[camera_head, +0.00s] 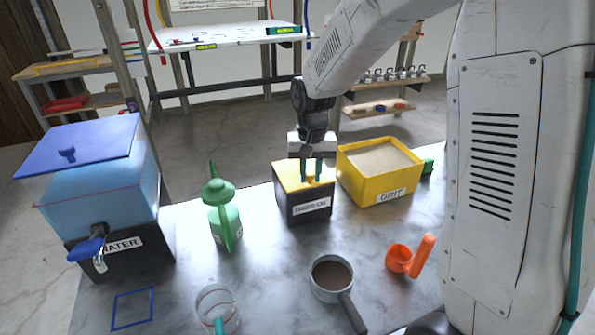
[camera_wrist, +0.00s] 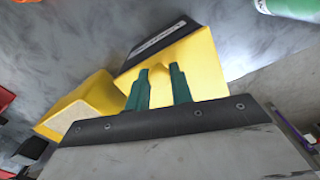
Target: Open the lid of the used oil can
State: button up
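The used oil can (camera_head: 306,208) is a black box with a white label on its front, standing at the back of the table. Its yellow lid (camera_head: 290,178) lies closed on top; the lid also fills the middle of the wrist view (camera_wrist: 207,75). My gripper (camera_head: 311,179) points down over the lid, its green fingers low at the lid's top. The fingers (camera_wrist: 160,78) stand apart, with yellow showing between them. I cannot tell whether they touch the lid. The label's words are too small to read surely.
A yellow grit bin (camera_head: 385,190) stands close on the can's right. A green bottle (camera_head: 225,220) stands to its left, with a blue water tank (camera_head: 105,180) farther left. A brown-filled pan (camera_head: 332,280) and an orange scoop (camera_head: 405,260) lie in front.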

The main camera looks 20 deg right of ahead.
jog(key=shift+w+r, duration=0.1)
jog(key=shift+r, duration=0.05)
jog(key=shift+o, duration=0.3)
jog(key=shift+w+r, duration=0.3)
jog(key=shift+r, duration=0.5)
jog(key=shift+w+r, duration=0.25)
jog(key=shift+r, duration=0.55)
jog(key=shift+o, duration=0.4)
jog(key=shift+w+r, duration=0.55)
jog(key=shift+r, duration=0.15)
jog(key=shift+w+r, duration=0.5)
jog(key=shift+r, duration=0.2)
jog(key=shift+w+r, duration=1.1)
jog(key=shift+w, duration=0.3)
